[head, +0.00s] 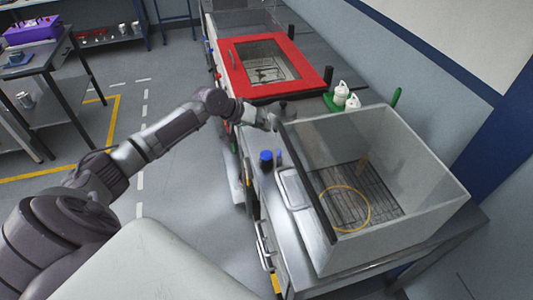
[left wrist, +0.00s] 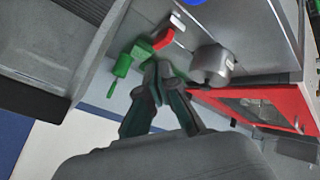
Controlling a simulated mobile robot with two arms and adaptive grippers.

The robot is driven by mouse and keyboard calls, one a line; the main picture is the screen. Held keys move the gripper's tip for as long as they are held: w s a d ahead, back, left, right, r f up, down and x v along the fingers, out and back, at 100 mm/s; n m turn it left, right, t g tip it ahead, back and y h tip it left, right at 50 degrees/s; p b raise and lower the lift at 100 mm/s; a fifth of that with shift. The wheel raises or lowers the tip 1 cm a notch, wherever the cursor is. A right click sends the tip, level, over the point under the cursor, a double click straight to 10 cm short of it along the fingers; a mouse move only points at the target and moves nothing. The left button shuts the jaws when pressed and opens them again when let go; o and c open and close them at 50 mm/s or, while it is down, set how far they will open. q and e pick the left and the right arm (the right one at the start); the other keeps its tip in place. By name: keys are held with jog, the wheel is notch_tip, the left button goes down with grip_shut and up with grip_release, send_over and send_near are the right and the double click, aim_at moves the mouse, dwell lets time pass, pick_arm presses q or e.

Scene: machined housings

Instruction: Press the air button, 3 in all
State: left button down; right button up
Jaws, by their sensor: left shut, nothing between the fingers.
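My left arm reaches across from the left in the head view. I cannot tell which part is the air button, nor whether the fingertips touch anything. My right gripper is not in view.
The clear-walled box (head: 420,150) holds a yellow ring (head: 345,228). A red-framed cabinet (head: 240,75) and white bottles (head: 341,93) in a green holder are behind. The floor at left is open, before a table with a purple case (head: 32,31).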

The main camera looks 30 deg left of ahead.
aim_at(269, 152)
pick_arm(q)
notch_tip(269, 152, down, 8)
jog(key=b, duration=0.7)
jog(key=shift+f, duration=0.35)
jog(key=shift+f, duration=0.1)
dwell(0.7)
jog(key=shift+f, duration=0.3)
jog(key=shift+f+b, duration=0.65)
jog(key=shift+f, duration=0.2)
dwell(0.8)
jog(key=shift+r, duration=0.1)
jog(key=shift+r+p, duration=1.15)
jog(key=shift+r, duration=0.1)
